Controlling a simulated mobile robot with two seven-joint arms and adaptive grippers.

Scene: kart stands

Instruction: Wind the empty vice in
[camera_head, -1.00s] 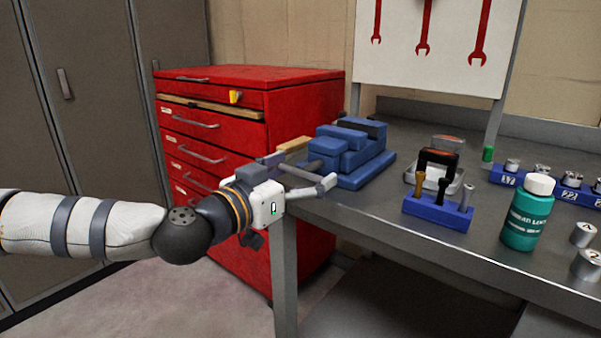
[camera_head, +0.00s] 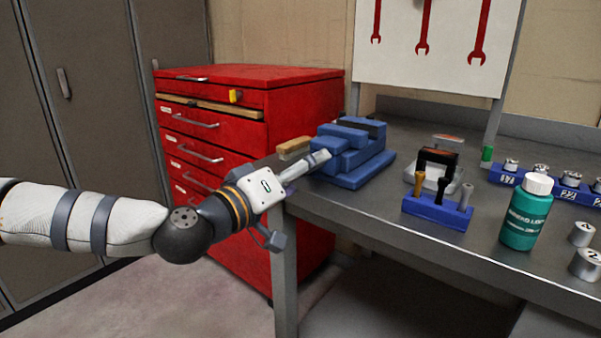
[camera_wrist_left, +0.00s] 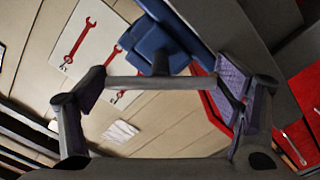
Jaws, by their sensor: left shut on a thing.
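The blue vice (camera_head: 352,160) stands at the left end of the grey bench. No workpiece shows in it, though the arm partly hides its front. My left gripper (camera_head: 310,165) is at the vice's front, on the screw side. In the left wrist view the vice (camera_wrist_left: 152,38) is at the top, with its screw pointing at me. The vice's grey handle bar (camera_wrist_left: 150,83) lies across between the two fingers of my left gripper (camera_wrist_left: 165,86), which is shut on it end to end. My right gripper is out of view.
A tan wooden piece (camera_head: 293,148) is just behind the gripper. A red drawer cabinet (camera_head: 250,115) stands close behind the arm. On the bench (camera_head: 375,208), right of the vice, are a blue tool holder (camera_head: 437,213), a stamp (camera_head: 437,165) and a green bottle (camera_head: 527,213).

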